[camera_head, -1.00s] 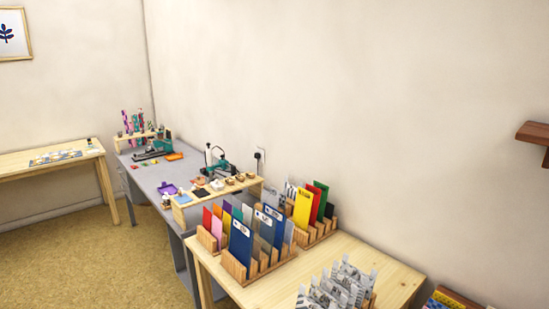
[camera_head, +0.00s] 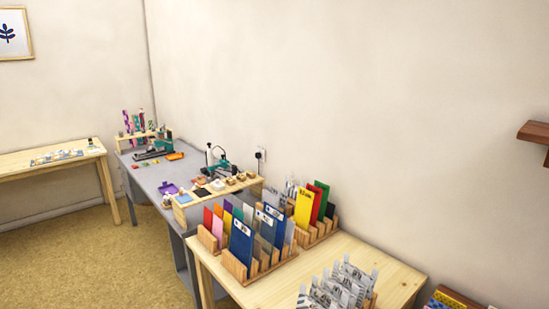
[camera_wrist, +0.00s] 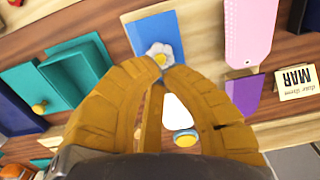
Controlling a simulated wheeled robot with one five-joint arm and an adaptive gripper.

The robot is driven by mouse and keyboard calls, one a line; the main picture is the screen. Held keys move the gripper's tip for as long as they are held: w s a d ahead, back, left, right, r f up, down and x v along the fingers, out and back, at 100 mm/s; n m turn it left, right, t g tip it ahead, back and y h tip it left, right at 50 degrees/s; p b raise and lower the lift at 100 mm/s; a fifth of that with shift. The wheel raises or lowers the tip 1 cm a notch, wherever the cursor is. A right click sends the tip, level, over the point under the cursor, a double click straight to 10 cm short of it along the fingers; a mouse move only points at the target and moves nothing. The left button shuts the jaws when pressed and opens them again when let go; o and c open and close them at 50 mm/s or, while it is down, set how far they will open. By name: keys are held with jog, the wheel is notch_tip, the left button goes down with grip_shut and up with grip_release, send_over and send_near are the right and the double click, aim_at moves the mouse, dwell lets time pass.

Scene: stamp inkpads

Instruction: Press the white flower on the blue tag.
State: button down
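In the wrist view, the white flower (camera_wrist: 153,50) with a round yellow centre sits at the tips of my gripper (camera_wrist: 160,72). The two brown fingers close in on its near edge from both sides and appear shut on it. The blue tag (camera_wrist: 153,28) is a flat blue rectangle just beyond, and the flower overlaps its lower edge. I cannot tell whether the flower touches the tag. My gripper is not seen in the head view.
Around it in the wrist view are teal pieces (camera_wrist: 75,72), a yellow knob (camera_wrist: 40,107), a pink tag (camera_wrist: 250,30), a purple piece (camera_wrist: 243,95) and a MAR card (camera_wrist: 297,82). The head view shows a grey desk (camera_head: 150,180) and a wooden table (camera_head: 350,250) with card racks.

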jog(key=shift+f+b, duration=1.5)
jog(key=shift+f, duration=0.25)
dwell(2.2)
jog(key=shift+r, duration=0.1)
jog(key=shift+r+p, duration=2.45)
jog(key=shift+r, duration=1.05)
